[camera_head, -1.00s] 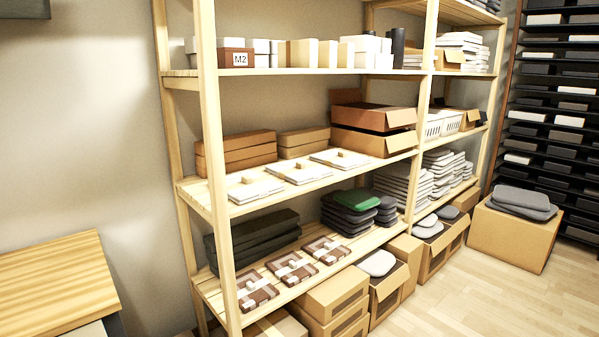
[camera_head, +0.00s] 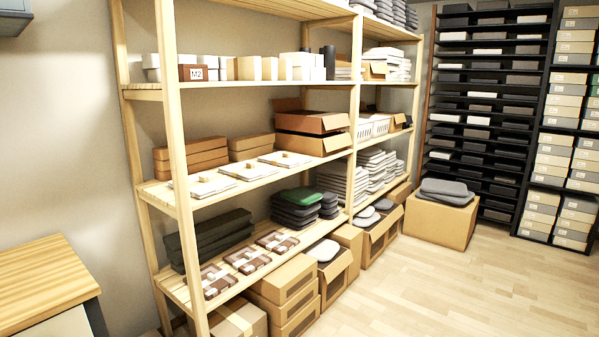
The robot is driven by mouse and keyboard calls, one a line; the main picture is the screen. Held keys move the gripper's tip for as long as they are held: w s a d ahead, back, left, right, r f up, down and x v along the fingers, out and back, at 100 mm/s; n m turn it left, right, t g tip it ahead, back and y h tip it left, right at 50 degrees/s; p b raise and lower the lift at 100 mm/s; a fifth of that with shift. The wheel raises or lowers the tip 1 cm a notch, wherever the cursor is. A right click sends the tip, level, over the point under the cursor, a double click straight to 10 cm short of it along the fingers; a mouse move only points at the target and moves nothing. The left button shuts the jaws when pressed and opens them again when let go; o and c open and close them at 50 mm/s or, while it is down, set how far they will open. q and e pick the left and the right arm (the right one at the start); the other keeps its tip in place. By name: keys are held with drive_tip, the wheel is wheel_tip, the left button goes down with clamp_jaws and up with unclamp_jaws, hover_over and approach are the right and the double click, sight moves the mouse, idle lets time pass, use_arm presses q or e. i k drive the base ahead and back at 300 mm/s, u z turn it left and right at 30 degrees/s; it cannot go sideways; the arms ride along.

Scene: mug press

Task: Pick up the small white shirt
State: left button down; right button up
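Several folded white shirts lie in a row on the middle shelf of the wooden rack: a left one (camera_head: 207,187), a middle one (camera_head: 250,171) and a right one (camera_head: 287,159). Each carries a small tan tag or block on top. I cannot tell which of them is the small one. More folded white cloth stacks (camera_head: 348,186) stand further right on the shelves. Neither of my grippers is in the view.
The wooden rack (camera_head: 176,150) has a front post left of the shirts. Brown boxes (camera_head: 190,155) sit behind them. Cartons (camera_head: 285,285) stand under the bottom shelf. A wooden-topped cabinet (camera_head: 45,283) is at lower left. The floor (camera_head: 440,290) at right is clear.

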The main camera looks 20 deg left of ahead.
sight(247, 170)
drive_tip(key=z, duration=0.15)
drive_tip(key=i, duration=1.75)
drive_tip(key=u, duration=0.9)
drive_tip(key=i, duration=1.2)
drive_tip(key=u, duration=1.3)
